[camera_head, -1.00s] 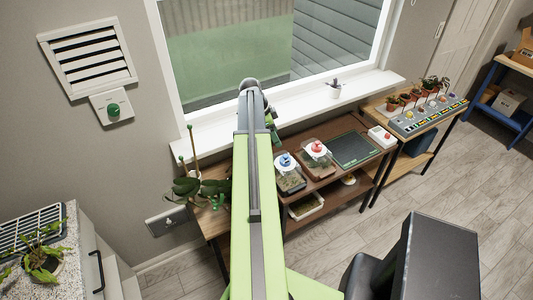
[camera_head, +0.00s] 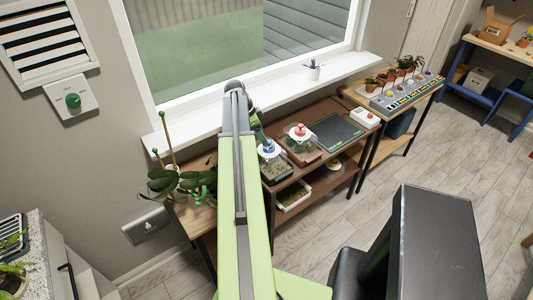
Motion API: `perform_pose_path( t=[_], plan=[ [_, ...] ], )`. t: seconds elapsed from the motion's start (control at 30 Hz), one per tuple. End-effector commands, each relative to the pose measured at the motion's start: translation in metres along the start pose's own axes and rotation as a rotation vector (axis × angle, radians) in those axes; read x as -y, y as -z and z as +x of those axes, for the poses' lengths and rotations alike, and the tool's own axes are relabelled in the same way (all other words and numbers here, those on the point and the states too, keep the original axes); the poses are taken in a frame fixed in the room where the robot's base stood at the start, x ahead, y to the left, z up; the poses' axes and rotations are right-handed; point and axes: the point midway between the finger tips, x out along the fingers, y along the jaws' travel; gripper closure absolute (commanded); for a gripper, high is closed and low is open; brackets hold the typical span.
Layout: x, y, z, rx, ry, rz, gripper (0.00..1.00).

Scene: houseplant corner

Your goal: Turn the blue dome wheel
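The blue dome wheel (camera_head: 268,147) sits on top of a clear dome-lidded container (camera_head: 282,168) on the dark brown table, just right of my arm. My arm reaches from the bottom of the picture toward the window sill. My gripper, at the far end of the arm, is largely hidden behind it; its fingers cannot be made out. I cannot tell whether it is open or shut. A gap in the picture shows between the arm's end and the wheel; nothing is seen touching the wheel.
A second container with a red wheel (camera_head: 299,131) stands beside the first. A dark green mat (camera_head: 333,133) and a white box with a red button (camera_head: 366,118) lie farther right. A leafy plant (camera_head: 178,184) stands left of my arm. A small pot (camera_head: 313,72) is on the sill (camera_head: 280,90).

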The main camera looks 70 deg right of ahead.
Motion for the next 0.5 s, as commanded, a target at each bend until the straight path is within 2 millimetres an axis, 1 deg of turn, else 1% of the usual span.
perform_pose_path(
  t=[0.03, 0.1, 0.2, 0.33, 0.5],
  plan=[
    [0.0, -0.004, 0.022, 0.0, -0.001, 0.001, 0.3],
    [0.0, -0.004, 0.038, 0.0, -0.001, 0.001, 0.3],
    [0.0, -0.004, 0.056, 0.0, 0.0, 0.0, 0.3],
    [0.0, -0.002, 0.066, 0.0, 0.0, -0.001, 0.3],
    [0.0, 0.0, 0.065, 0.0, 0.001, -0.002, 0.3]
  ],
)
